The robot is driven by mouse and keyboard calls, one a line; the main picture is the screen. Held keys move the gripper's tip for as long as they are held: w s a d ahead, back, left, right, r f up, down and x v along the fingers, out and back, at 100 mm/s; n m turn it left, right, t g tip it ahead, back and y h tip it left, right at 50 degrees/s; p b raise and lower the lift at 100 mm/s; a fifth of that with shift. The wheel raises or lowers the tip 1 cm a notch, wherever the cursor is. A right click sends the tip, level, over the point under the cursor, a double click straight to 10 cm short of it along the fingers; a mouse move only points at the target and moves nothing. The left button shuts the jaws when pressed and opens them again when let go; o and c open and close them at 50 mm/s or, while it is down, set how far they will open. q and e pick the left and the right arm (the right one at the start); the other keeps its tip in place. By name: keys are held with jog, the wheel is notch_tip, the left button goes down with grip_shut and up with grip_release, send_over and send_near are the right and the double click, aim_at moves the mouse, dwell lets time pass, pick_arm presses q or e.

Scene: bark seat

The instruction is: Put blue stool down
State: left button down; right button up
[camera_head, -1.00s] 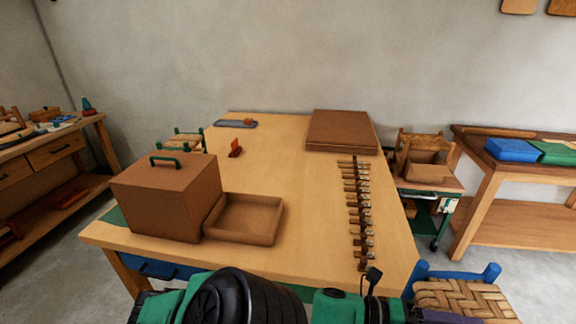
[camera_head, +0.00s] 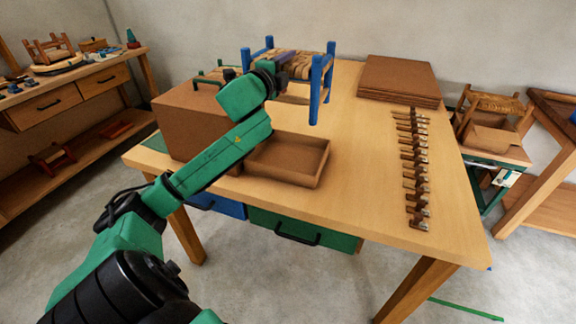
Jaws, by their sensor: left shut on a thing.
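The blue stool (camera_head: 316,84) has blue legs and a woven tan bark seat. It is held in the air above the wooden worktable (camera_head: 362,165), upright or nearly so, over the area behind the open brown tray. My left gripper (camera_head: 280,72) is shut on the stool at its left side; the fingertips are partly hidden by the stool and the wrist. My left arm reaches up from the lower left, in front of the brown box. My right gripper is not in view.
The brown box (camera_head: 196,128) and the open brown tray (camera_head: 314,172) stand at the table's left front. A row of tools (camera_head: 413,160) lies along the right, and stacked brown sheets (camera_head: 398,78) at the back. Bare tabletop lies between tray and tools.

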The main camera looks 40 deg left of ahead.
pick_arm(q)
jog(key=shift+a, duration=0.3)
notch_tip(320, 180, down, 19)
jog(key=b, duration=0.1)
jog(key=shift+f, duration=0.25)
jog(key=shift+c, duration=1.5)
grip_release()
jog(key=shift+f, duration=0.1)
